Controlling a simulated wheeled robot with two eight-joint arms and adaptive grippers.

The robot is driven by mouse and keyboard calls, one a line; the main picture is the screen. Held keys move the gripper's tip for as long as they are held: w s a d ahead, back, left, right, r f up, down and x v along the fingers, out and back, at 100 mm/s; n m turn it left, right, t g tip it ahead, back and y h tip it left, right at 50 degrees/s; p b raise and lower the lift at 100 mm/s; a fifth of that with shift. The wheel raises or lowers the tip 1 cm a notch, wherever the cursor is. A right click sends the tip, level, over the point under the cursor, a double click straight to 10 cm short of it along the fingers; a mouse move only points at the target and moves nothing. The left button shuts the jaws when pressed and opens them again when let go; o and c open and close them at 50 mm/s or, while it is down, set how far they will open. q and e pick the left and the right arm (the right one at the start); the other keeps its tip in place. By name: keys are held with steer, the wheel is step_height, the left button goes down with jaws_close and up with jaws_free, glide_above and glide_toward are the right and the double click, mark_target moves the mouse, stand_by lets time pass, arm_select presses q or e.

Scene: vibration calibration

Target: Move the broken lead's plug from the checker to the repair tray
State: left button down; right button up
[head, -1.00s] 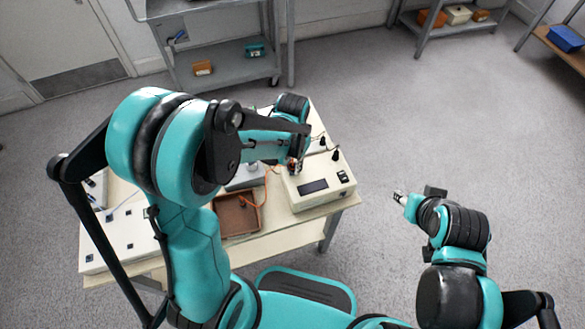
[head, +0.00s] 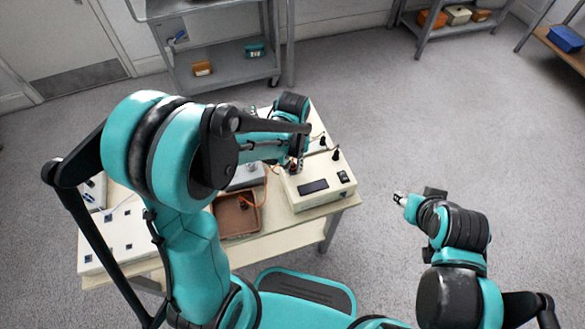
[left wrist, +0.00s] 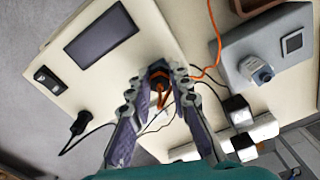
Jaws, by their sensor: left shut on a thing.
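The checker (head: 330,195) is a cream box with a dark display on the right of the table. It fills the upper left of the left wrist view (left wrist: 150,25). My left gripper (head: 293,166) is at its left end. In the left wrist view its fingers (left wrist: 160,80) are shut on the dark, orange-marked plug (left wrist: 158,77). I cannot tell whether the plug still sits in the checker's socket. An orange lead (left wrist: 212,25) runs toward the brown repair tray (head: 238,234), left of the checker. My right gripper (head: 401,198) hangs over the floor at right, too small to judge.
A grey box (left wrist: 228,70) with a pale round connector stands close to the gripper. A black plug (left wrist: 79,124) is on the checker. White blocks (left wrist: 240,110) and dark leads lie nearby. A cream panel (head: 115,240) fills the table's left. Floor at right is clear.

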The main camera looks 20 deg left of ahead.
mark_target(292, 166)
arm_select(q)
steer(key=shift+n, duration=1)
steer(key=shift+r+p, duration=0.45)
steer(key=shift+r, duration=0.4)
stand_by(0.4)
steer(key=shift+r+p, duration=1.3)
steer(key=shift+r, duration=0.4)
steer(key=shift+s+a+f, duration=0.1)
